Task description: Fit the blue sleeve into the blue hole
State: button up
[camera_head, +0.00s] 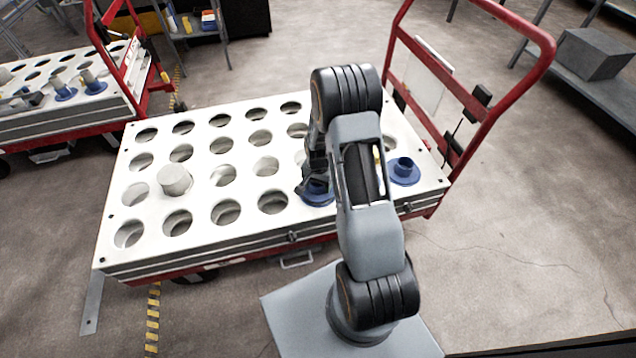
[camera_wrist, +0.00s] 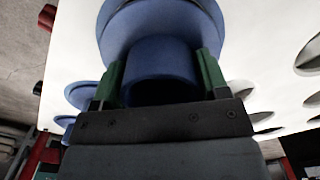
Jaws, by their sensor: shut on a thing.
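My gripper (camera_head: 316,180) is low over the front right part of the white board, partly hidden by my arm. In the wrist view its green-tipped fingers (camera_wrist: 160,82) are shut on the blue sleeve (camera_wrist: 160,62), one on each side. A wider blue disc (camera_wrist: 160,22) lies just beyond the sleeve. In the head view blue (camera_head: 318,197) shows under the gripper, at the board. I cannot tell whether the disc is the sleeve's flange or a rim around a hole, nor how deep the sleeve sits. Another blue flanged piece (camera_head: 405,172) stands on the board to the right.
The white board (camera_head: 150,250) has several open round holes and rests on a red trolley. A pale cylinder (camera_head: 174,180) stands at its left. The red handle (camera_head: 500,90) rises at the right. A second trolley (camera_head: 65,110) with blue pieces is far left.

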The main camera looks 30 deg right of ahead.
jog(key=shift+f+b, duration=0.55)
jog(key=shift+f, duration=0.25)
jog(key=o, duration=1.1)
notch_tip(320, 180, up, 14)
jog(key=p, duration=0.4)
jog(key=shift+f, duration=0.1)
jog(key=s+a+r+n+t+p, duration=0.1)
jog(key=s+a+r+n+p, duration=0.2)
jog(key=r, duration=1.1)
jog(key=s+a+r+n+t+p, duration=0.1)
jog(key=s+a+r+n+p, duration=0.2)
jog(key=s+r+p, duration=0.4)
jog(key=s+a+r+n+t+p, duration=0.1)
jog(key=s+a+r+n+p, duration=0.2)
jog(key=r+p, duration=1.1)
jog(key=shift+s+a+r+n+t, duration=0.15)
jog(key=shift+s+r, duration=0.3)
jog(key=shift+r, duration=0.95)
jog(key=shift+s+a+r+n+t, duration=0.15)
jog(key=shift+s+r, duration=0.3)
jog(key=shift+r, duration=0.95)
jog(key=shift+s+a+r+n, duration=0.15)
jog(key=shift+s+r, duration=0.3)
jog(key=shift+r, duration=0.95)
